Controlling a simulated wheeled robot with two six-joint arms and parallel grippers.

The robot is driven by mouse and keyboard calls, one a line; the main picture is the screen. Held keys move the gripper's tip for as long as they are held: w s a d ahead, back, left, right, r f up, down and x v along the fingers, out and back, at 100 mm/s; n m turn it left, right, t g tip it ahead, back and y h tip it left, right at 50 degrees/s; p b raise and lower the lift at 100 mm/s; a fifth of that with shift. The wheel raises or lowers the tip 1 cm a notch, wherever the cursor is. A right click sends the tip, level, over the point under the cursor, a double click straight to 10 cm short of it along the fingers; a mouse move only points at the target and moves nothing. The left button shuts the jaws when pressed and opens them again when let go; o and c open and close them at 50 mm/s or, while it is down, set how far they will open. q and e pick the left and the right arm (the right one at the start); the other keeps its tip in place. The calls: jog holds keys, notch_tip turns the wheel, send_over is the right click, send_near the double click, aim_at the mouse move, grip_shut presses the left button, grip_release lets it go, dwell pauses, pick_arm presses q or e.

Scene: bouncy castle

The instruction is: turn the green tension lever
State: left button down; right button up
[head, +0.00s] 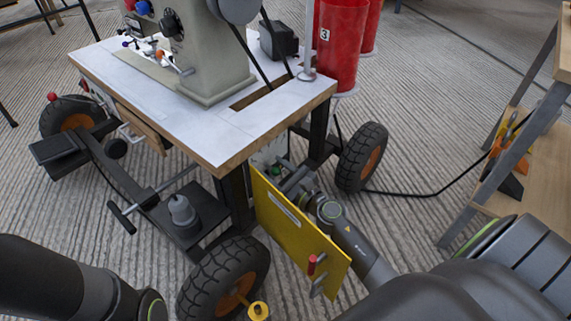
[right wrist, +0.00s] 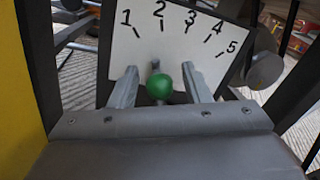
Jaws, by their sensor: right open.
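The green tension lever's round knob (right wrist: 159,85) shows in the right wrist view in front of a white scale plate (right wrist: 178,45) marked 1 to 5. A short grey stem shows behind the knob, below the 2; I cannot tell its exact setting. My right gripper (right wrist: 159,74) is open, with one finger on each side of the knob and a visible gap to both. In the head view my right gripper (head: 287,178) is beside the yellow panel under the table, close to the small green knob (head: 276,170). My left gripper is out of view; only its arm shows.
The yellow panel (head: 290,228) stands open beside my right arm and bears a red-tipped handle. A sewing machine (head: 205,55) stands on the white-topped wheeled table (head: 190,130). Black wheels are close by. A wooden shelf rack (head: 530,170) stands at the right.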

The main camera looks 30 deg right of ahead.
jog(key=b+v, duration=0.6)
jog(key=v, duration=1.1)
jog(key=shift+s, duration=0.2)
